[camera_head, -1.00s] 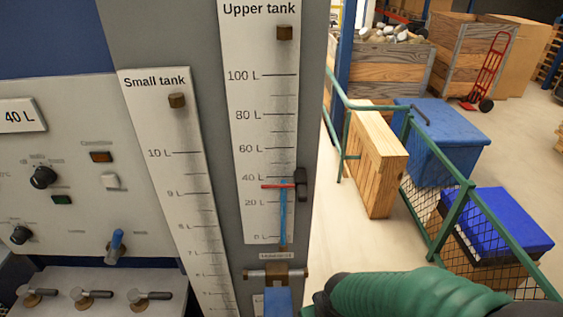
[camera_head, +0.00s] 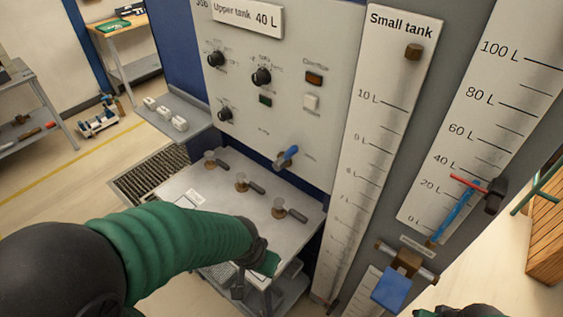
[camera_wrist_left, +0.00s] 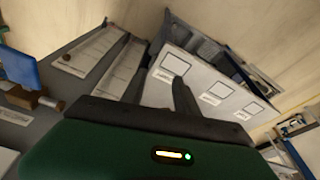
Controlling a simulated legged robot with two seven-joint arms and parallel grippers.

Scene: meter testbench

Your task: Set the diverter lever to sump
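Two blue-handled levers show in the head view, and I cannot read which one is the diverter. One blue lever (camera_head: 287,155) sits low on the grey control panel, tilted up to the right. A larger blue handle (camera_head: 391,289) hangs from a brown fitting below the upper tank scale; a blue handle also shows at the left edge of the left wrist view (camera_wrist_left: 17,66). My left gripper (camera_head: 258,267) is over the front of the bench, apart from both levers. Its fingers stand apart and empty in the left wrist view (camera_wrist_left: 159,85).
The metal bench (camera_head: 180,190) carries several small valves with grey handles. The small tank scale (camera_head: 375,130) and upper tank scale (camera_head: 490,110) stand right of the panel. A red pointer (camera_head: 467,183) sits between 20 and 40 L.

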